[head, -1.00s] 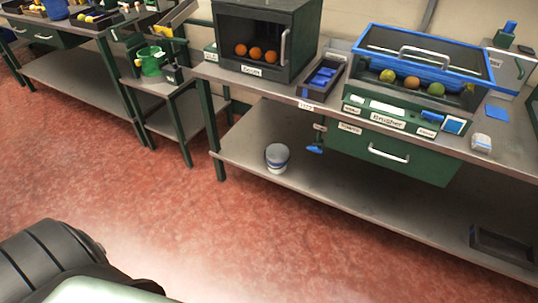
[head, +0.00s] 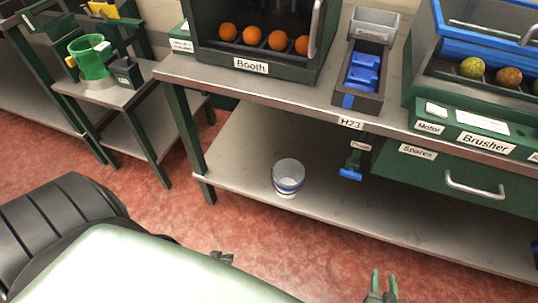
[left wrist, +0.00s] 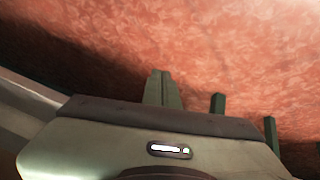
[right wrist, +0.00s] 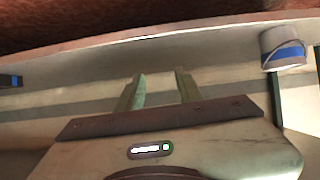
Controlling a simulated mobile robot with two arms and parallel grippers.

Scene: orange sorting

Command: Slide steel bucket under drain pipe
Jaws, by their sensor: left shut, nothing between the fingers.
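The steel bucket (head: 288,178), pale with a blue band, stands upright on the lower shelf (head: 240,165) near its left end. It also shows at the right of the right wrist view (right wrist: 284,48). The drain pipe (head: 353,165), with a blue end and a small label, hangs below the bench top, right of the bucket and apart from it. My left gripper (head: 222,257) is shut and empty, low in front of the shelf; its fingers touch in the left wrist view (left wrist: 162,88). My right gripper (head: 383,285) is open and empty, in front of the shelf; its fingers are apart in the right wrist view (right wrist: 159,88).
The green spares drawer (head: 455,185) hangs right of the drain pipe, above the shelf. A table leg (head: 188,145) stands at the shelf's left end. The bench top carries the booth (head: 260,40) with oranges and the brusher (head: 460,115). Shelf beneath the pipe looks clear.

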